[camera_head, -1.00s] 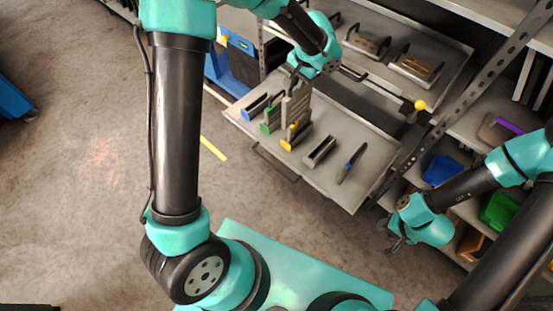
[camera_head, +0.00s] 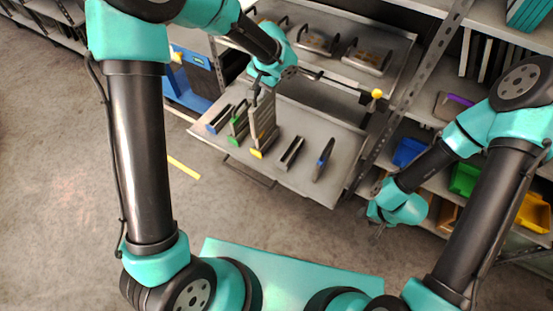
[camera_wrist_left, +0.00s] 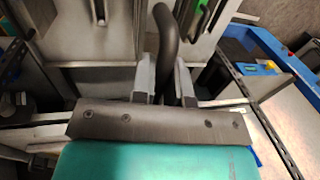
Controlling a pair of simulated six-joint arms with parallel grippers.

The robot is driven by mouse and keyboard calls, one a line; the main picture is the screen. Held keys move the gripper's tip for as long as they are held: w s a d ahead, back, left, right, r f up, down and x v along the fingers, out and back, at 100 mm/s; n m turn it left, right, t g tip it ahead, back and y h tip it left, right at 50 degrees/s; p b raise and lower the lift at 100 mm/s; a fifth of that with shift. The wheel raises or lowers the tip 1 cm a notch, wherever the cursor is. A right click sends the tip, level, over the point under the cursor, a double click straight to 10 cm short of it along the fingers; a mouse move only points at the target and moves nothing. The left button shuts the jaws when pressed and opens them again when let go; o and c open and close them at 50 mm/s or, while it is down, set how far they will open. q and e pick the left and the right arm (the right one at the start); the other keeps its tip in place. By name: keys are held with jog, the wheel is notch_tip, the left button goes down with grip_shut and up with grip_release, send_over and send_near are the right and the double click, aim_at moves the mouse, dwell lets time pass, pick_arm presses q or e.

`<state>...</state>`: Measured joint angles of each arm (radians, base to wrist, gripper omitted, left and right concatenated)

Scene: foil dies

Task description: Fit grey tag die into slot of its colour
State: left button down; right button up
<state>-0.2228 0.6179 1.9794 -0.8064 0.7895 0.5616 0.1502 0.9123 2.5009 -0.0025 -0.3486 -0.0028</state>
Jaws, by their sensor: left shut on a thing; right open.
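My left gripper (camera_head: 260,88) is shut on the dark loop handle of a tall grey die (camera_head: 264,118). The die is upright over the tray, just behind a yellow tag (camera_head: 257,153); I cannot tell if it touches anything below. In the left wrist view the handle (camera_wrist_left: 168,40) stands between the fingers of the left gripper (camera_wrist_left: 166,85). To the right of the die is a grey slot holder (camera_head: 291,153) with a dark opening. My right gripper (camera_head: 378,230) is open and empty, off the tray at the right.
The tray (camera_head: 310,190) also carries a blue-tagged piece (camera_head: 218,118), a green-tagged piece (camera_head: 238,124) and a dark piece with blue (camera_head: 323,158). Handled pieces (camera_head: 318,41) lie on the shelf behind. A yellow-ended lever (camera_head: 376,94) and a shelf post stand at the right.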

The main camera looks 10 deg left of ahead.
pick_arm(q)
jog(key=w+d+f, duration=0.3)
jog(key=d+f, duration=0.8)
jog(key=shift+f, duration=0.25)
notch_tip(320, 180, down, 6)
jog(key=shift+f, duration=0.15)
jog(key=shift+f, duration=1.95)
jog(key=c, duration=1.1)
grip_release()
jog(key=shift+f, duration=0.1)
